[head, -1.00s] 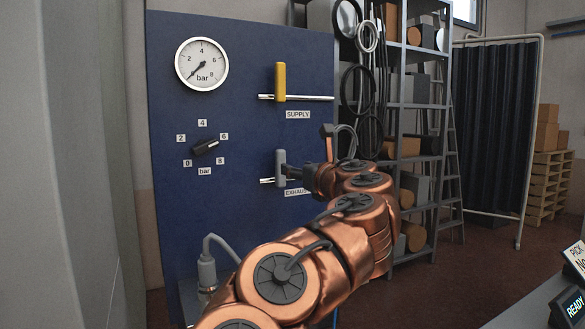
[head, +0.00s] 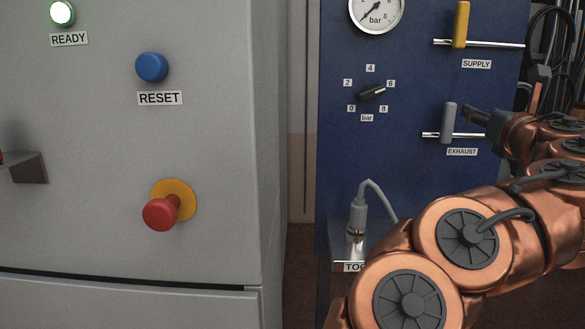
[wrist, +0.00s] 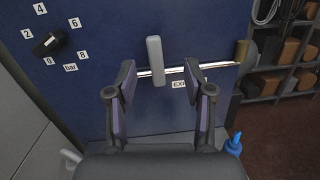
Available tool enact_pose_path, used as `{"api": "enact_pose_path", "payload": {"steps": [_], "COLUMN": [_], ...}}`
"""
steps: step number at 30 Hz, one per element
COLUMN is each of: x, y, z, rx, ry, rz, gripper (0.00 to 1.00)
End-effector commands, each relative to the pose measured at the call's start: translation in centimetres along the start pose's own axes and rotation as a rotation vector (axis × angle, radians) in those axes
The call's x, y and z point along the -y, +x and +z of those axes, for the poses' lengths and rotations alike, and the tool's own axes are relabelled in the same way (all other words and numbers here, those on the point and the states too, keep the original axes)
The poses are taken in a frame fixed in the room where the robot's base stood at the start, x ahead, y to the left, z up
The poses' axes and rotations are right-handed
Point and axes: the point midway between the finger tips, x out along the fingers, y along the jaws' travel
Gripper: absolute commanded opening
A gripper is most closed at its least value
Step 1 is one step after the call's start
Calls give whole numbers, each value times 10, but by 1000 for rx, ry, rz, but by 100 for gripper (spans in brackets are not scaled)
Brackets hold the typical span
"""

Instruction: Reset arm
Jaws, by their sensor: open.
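My copper arm reaches from the lower right of the head view toward the blue panel (head: 420,200). My gripper (head: 480,117) is just right of the grey EXHAUST lever (head: 449,122). In the wrist view my open gripper (wrist: 156,80) has one finger on each side of the grey lever (wrist: 155,58), with nothing held. The lever stands upright across its horizontal pipe (wrist: 220,65). I cannot tell whether the fingers touch the pipe.
The yellow SUPPLY lever (head: 461,24), a gauge (head: 376,10) and a black knob (head: 372,92) are on the panel. A grey cabinet at left has a lit READY lamp (head: 62,13), a blue RESET button (head: 152,67) and a red emergency knob (head: 160,214). Shelving (wrist: 295,80) stands right.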

Motion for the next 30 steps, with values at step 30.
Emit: {"api": "enact_pose_path", "payload": {"steps": [30], "x": [80], "y": [-160], "z": [-190], "rx": [430], "ry": [1907], "rz": [-1012], "gripper": [52]}}
